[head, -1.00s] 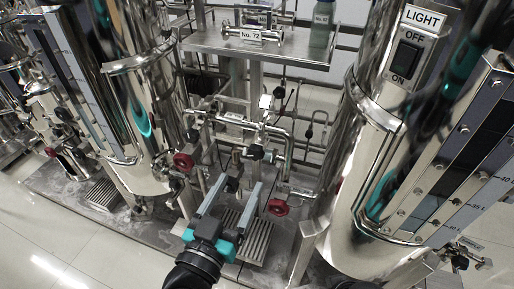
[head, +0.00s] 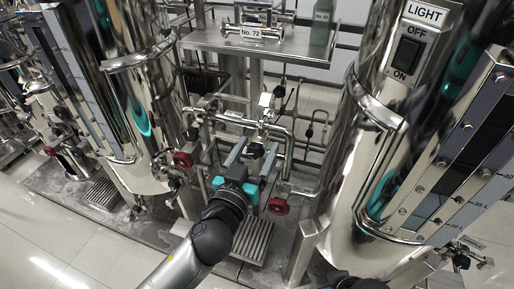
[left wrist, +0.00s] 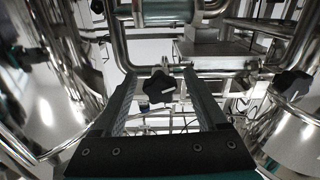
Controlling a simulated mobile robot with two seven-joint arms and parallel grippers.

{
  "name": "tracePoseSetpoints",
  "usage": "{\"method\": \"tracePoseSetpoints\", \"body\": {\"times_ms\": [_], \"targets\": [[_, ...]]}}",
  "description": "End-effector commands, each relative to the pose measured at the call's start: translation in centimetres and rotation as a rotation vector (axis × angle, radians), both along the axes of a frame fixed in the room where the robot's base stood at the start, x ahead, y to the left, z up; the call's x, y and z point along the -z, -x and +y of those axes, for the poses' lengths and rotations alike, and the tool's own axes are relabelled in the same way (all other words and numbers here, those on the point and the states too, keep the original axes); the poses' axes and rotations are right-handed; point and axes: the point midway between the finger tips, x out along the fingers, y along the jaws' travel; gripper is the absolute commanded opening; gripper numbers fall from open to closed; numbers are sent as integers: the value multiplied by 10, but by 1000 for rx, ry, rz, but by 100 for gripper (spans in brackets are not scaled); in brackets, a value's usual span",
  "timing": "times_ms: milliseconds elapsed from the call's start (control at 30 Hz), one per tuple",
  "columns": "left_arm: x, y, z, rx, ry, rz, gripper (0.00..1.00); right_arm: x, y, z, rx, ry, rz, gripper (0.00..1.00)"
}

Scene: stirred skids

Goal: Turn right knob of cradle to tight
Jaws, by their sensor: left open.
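My left gripper (head: 257,146) is open, reaching in from below among the pipes under the shelf. In the left wrist view its two fingers (left wrist: 163,82) stand apart. A black star-shaped knob (left wrist: 160,87) shows between them, and I see no finger touching it. In the head view a small black knob (head: 256,150) shows between the fingertips. A second black knob (left wrist: 293,84) is at the right of the wrist view, outside the fingers. The metal holder labelled No. 72 (head: 257,32) sits on the shelf above. I cannot tell which knob is the cradle's right one.
Red valve wheels flank my gripper, one at the left (head: 183,160) and one at the right (head: 279,206). Large steel tanks stand at left (head: 130,110) and right (head: 345,200). Pipes crowd the space between.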

Motion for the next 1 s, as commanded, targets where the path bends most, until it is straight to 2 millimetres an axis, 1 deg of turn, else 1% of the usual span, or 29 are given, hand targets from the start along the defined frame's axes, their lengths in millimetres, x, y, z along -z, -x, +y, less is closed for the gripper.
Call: {"method": "tracePoseSetpoints", "body": {"times_ms": [133, 367, 400, 1000], "targets": [[0, -4, -1, -1, 0, 0, 75, -2, 1, -1, 1, 1, 1, 50], [0, -4, -2, -1, 0, 0, 75, -3, 1, -1, 2, 0, -1, 50], [0, -4, -2, -1, 0, 0, 74, -3, 1, -1, 2, 0, -1, 50], [0, -4, -1, 0, 0, 0, 6, 0, 3, -2, 2, 2, 5, 50]]}}
